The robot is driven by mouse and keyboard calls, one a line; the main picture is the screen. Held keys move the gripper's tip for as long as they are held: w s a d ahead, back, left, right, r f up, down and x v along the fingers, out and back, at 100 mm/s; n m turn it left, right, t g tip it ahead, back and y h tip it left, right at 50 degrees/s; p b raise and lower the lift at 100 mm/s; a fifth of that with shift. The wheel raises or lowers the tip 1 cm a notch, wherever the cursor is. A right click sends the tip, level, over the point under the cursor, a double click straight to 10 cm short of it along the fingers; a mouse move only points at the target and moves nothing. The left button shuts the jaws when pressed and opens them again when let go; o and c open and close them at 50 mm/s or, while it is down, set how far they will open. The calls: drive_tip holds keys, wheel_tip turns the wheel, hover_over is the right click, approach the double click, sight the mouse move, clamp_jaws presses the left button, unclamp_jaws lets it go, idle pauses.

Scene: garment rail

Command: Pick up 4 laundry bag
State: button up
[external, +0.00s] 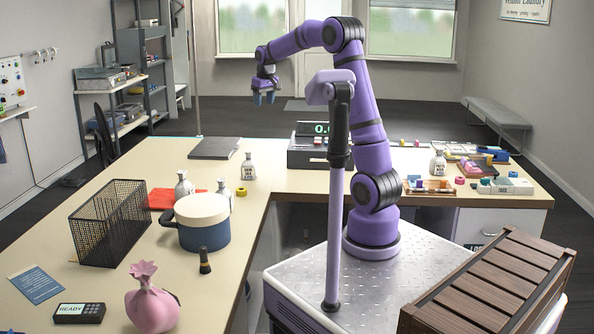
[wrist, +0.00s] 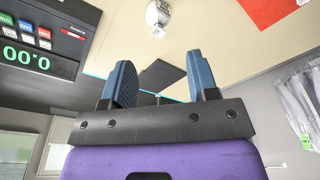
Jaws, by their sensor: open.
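My gripper (external: 264,97) is raised high above the far part of the counter, open and empty. Its two blue fingers stand apart in the wrist view (wrist: 161,85). Small white tied sacks with dark print stand upright on the counter: one (external: 248,167) at the inner corner, two close together (external: 184,184) (external: 222,194) behind the pot, and one (external: 438,164) on the right counter. The print is too small to read. One white sack shows at the top of the wrist view (wrist: 158,14), apart from the fingers. A larger pink tied bag (external: 152,308) sits at the front left.
A blue pot with a cream lid (external: 203,225) and a black mesh basket (external: 111,222) stand on the left counter. A red sheet (external: 165,198) lies behind the pot. A register (external: 308,152) and a dark flat pad (external: 215,148) are at the back. Small items crowd the right counter.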

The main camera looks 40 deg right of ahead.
drive_tip(key=w+d+f+g, duration=0.1)
drive_tip(key=w+f, duration=0.8)
drive_tip(key=w, duration=0.1)
hover_over(249, 152)
drive_tip(key=shift+g, duration=0.4)
drive_tip(key=f, duration=0.9)
drive_tip(key=shift+w+d, duration=0.1)
drive_tip(key=shift+w, duration=0.3)
wheel_tip(249, 152, down, 6)
drive_tip(key=shift+r, duration=0.1)
drive_tip(key=shift+s+f, duration=0.2)
drive_tip(key=shift+f, duration=2.4)
clamp_jaws()
